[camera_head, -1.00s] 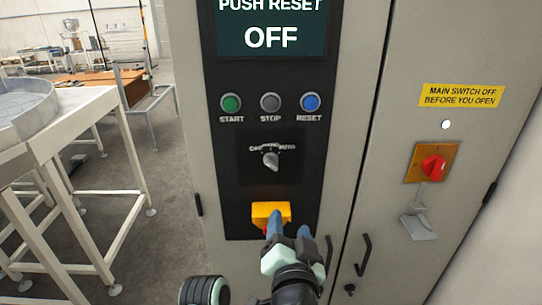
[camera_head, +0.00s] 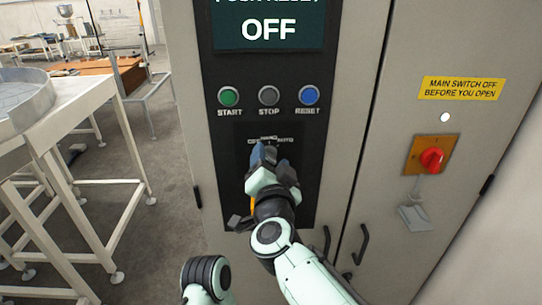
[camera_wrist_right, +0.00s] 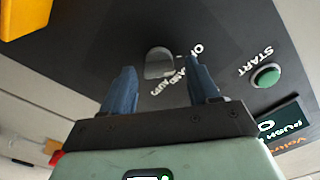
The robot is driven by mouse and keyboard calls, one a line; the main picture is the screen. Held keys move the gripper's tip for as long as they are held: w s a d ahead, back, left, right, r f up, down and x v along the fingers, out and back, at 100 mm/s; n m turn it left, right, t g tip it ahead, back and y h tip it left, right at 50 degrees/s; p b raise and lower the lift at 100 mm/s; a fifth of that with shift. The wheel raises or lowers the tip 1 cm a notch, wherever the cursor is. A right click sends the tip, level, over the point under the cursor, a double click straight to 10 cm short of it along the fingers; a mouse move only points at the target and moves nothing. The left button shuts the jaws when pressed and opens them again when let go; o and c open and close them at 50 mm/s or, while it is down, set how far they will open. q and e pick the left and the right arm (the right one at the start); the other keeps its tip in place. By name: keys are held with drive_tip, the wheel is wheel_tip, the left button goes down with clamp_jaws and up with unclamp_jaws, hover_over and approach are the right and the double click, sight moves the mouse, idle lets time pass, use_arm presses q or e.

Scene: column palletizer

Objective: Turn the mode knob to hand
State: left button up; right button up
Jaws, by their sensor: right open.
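The mode knob (camera_wrist_right: 159,62) is a grey rotary knob on the cabinet's black panel, with OFF, HAND and AUTO lettering beside it. In the head view my gripper hides the knob, and only part of its lettering (camera_head: 268,140) shows. My right gripper (camera_head: 264,152) is in front of the knob. In the right wrist view its two blue fingers (camera_wrist_right: 162,75) are spread apart, with the knob showing between and just beyond the tips. I cannot tell whether they touch it or which mark the knob points to. My left gripper is not in view.
Above the knob are the green START (camera_head: 229,97), grey STOP (camera_head: 269,96) and blue RESET (camera_head: 309,95) buttons and a screen (camera_head: 268,25) reading OFF. A yellow housing (camera_wrist_right: 22,18) lies below the knob. A red main switch (camera_head: 432,158) is right; a pale table frame (camera_head: 75,125) stands left.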

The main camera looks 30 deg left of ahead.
drive_tip(key=shift+w+a, duration=0.25)
drive_tip(key=shift+w, duration=0.15)
drive_tip(key=shift+c, duration=0.2)
drive_tip(key=c, duration=1)
drive_tip(key=m, duration=0.4)
drive_tip(key=shift+d+f+m, duration=0.1)
drive_tip(key=shift+m, duration=0.2)
drive_tip(key=m+b, duration=0.1)
drive_tip(key=m, duration=0.4)
drive_tip(key=shift+m, duration=0.3)
